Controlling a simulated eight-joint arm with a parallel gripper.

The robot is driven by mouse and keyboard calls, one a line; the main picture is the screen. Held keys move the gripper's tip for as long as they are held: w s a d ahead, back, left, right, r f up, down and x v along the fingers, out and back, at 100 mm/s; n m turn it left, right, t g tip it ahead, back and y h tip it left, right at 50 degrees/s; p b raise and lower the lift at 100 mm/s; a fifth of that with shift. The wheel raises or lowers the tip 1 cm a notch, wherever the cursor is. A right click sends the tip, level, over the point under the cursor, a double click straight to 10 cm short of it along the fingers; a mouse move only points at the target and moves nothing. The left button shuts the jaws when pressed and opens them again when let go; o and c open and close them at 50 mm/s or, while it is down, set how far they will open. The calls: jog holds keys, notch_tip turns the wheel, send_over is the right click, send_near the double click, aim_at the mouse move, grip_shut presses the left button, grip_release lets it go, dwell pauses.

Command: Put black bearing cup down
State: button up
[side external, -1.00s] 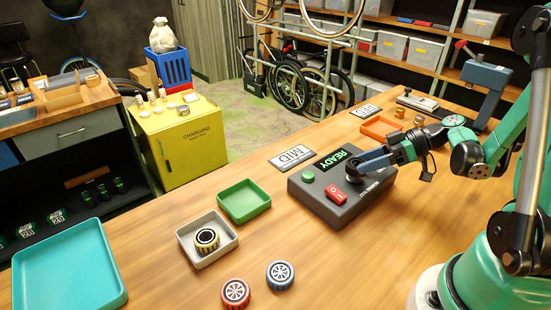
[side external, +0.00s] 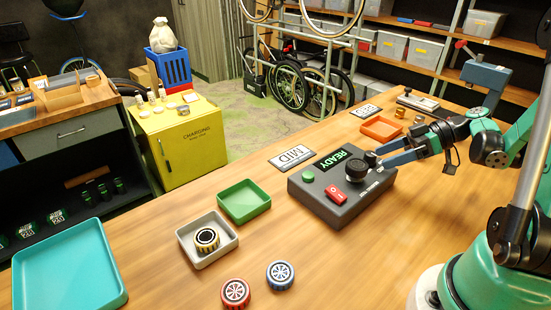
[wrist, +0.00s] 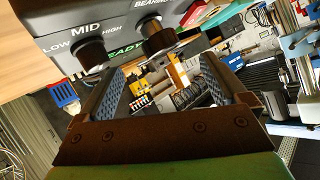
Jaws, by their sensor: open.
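The black bearing cup (side external: 207,238), a short black cylinder with gold bands, sits upright in the small grey tray (side external: 190,258) on the table in the side view. My gripper (side external: 376,160) is far to the right of it, open and empty, just right of the large black knob (side external: 356,170) on the grey control box (side external: 335,212). The cup cannot be made out in the wrist view.
The control box has a lit READY display, a green button and a red switch. A green tray (side external: 244,211), a red cup (side external: 235,292), a blue cup (side external: 280,274) and a turquoise tray (side external: 70,294) are on the table.

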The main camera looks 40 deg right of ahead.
jog(key=shift+s+d+r, duration=0.25)
jog(key=shift+s+d, duration=0.05)
